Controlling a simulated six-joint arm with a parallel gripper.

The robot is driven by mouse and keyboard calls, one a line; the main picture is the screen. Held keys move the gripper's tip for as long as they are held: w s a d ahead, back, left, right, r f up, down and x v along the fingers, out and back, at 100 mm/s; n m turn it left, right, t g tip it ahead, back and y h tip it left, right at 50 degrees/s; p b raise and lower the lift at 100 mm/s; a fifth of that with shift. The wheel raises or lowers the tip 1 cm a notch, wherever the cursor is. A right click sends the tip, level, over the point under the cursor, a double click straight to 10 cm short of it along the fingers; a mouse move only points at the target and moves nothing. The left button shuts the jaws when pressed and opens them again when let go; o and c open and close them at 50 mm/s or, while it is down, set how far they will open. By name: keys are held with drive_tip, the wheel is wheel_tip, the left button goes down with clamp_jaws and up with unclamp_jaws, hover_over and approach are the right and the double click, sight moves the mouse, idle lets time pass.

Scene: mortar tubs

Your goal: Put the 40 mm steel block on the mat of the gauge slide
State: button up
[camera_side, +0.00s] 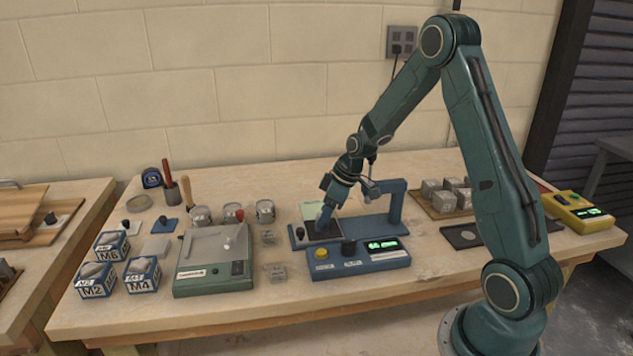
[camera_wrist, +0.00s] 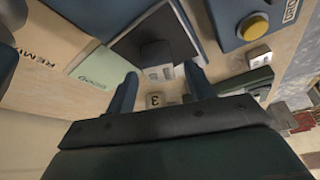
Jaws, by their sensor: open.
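The blue gauge (camera_side: 362,262) stands mid-bench with a yellow button and lit display. Small metal-grey blocks (camera_side: 268,237) (camera_side: 276,271) sit left of the gauge. The wrist view shows a block marked 3 (camera_wrist: 155,100), a marked block (camera_wrist: 158,72) and another block (camera_wrist: 258,57). I cannot read which is 40 mm.
A green instrument (camera_side: 212,270) stands left, beside boxes marked M2, M4 (camera_side: 143,275) and M6. Tins (camera_side: 265,211) stand behind. A tray of grey cubes (camera_side: 421,204), a dark plate (camera_side: 462,237) and a yellow device (camera_side: 585,212) are to the right. A green card (camera_wrist: 103,78) lies near the slide.

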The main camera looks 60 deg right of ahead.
drive_tip(key=v, duration=1)
drive_tip(key=shift+a, duration=0.1)
idle(0.4)
drive_tip(key=s+a+r+m+h, duration=0.1)
drive_tip(key=s+a+r+m, duration=0.1)
drive_tip(key=s+a+r, duration=0.75)
drive_tip(key=s+a+r+m+t, duration=0.1)
drive_tip(key=s+a+r+m, duration=0.1)
drive_tip(key=s+a, duration=0.6)
drive_tip(key=s, duration=0.4)
drive_tip(key=shift+s+a+r+t+h, duration=0.3)
drive_tip(key=shift+s+a+h, duration=0.05)
drive_tip(key=shift+h, duration=0.05)
